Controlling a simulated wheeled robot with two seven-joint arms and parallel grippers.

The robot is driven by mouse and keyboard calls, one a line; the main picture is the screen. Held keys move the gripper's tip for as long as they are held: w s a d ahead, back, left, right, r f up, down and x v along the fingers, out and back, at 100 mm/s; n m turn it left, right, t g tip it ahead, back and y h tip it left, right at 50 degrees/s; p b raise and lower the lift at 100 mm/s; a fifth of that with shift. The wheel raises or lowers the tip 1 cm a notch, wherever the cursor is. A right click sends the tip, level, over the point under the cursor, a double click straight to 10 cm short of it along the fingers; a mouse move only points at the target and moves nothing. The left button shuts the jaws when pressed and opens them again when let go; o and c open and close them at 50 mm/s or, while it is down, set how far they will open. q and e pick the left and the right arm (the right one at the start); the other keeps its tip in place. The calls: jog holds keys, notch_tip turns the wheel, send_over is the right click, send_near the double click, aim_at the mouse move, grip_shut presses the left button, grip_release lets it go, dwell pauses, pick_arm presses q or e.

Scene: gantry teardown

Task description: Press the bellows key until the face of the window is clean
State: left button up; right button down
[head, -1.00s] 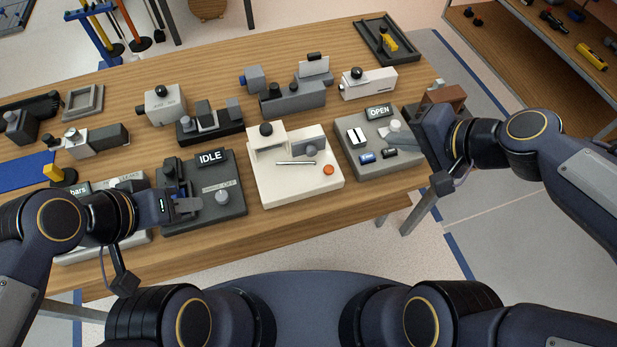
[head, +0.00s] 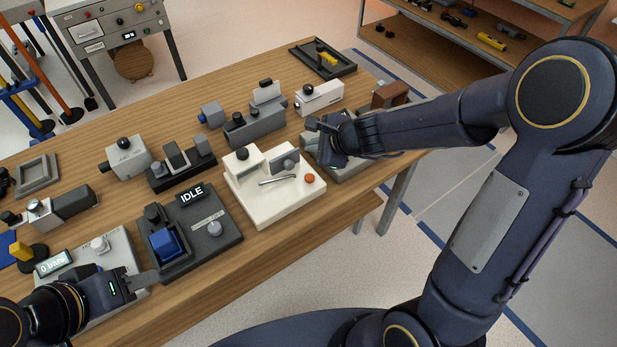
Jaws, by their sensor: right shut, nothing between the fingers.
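No part is labelled as the bellows key or the window, and I cannot tell which they are. A dark station (head: 228,232) carries an "IDLE" display (head: 190,196), a blue block (head: 166,243) and a round grey knob (head: 214,229). My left gripper (head: 148,283) is at its front left corner; its finger gap is unclear. A cream station (head: 274,213) has a black knob (head: 242,153), a metal rod (head: 278,180) and an orange button (head: 309,178). My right gripper (head: 318,133) is shut and empty over the grey station (head: 352,172), hiding most of it.
A pale station with a "0 bars" display (head: 53,263) stands at left, partly behind my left gripper. Several grey fixtures line the back of the wooden table (head: 200,118). A dark tray (head: 325,62) holds a yellow part. Shelves (head: 440,42) stand beyond.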

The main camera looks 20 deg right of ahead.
aim_at(313, 179)
jog(key=shift+f, duration=0.1)
notch_tip(313, 179, down, 9)
jog(key=b, duration=0.8)
jog(key=shift+r+b, duration=0.2)
jog(key=shift+b, duration=0.15)
dwell(1.3)
jog(key=shift+f+b, duration=0.4)
jog(key=shift+b, duration=0.05)
jog(key=shift+f+b, duration=0.55)
jog(key=shift+f, duration=0.05)
dwell(0.5)
jog(key=shift+r, duration=0.1)
jog(key=shift+r+p, duration=0.9)
jog(key=shift+r, duration=0.1)
